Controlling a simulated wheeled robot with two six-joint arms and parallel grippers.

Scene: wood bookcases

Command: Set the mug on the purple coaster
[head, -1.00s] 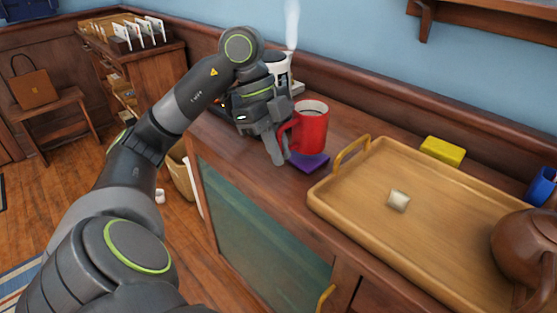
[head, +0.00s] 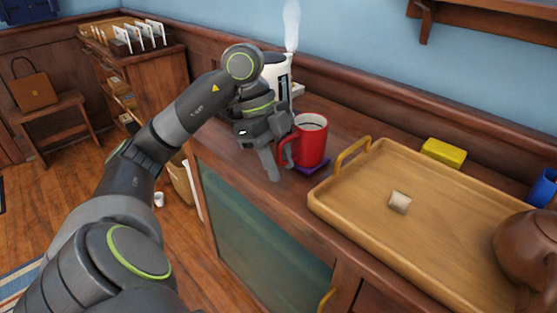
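The red mug (head: 312,143), filled with dark liquid, stands upright at the back left of the cabinet top. It appears to rest on the purple coaster (head: 318,169), whose edge shows under its base; the rest of the coaster is hidden. The mug's handle faces left toward my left gripper (head: 278,155). That gripper reaches down beside the handle with its fingers spread; the near finger is visibly apart from the handle. Contact at the far finger is hard to tell. My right gripper is not in view.
A wooden tray (head: 341,213) with raised handles lies right of the mug, holding a small pale cube (head: 399,202) and a brown teapot (head: 528,245). A yellow block (head: 443,152) and blue cup (head: 543,187) stand behind it. A steaming white kettle (head: 277,72) is behind my gripper.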

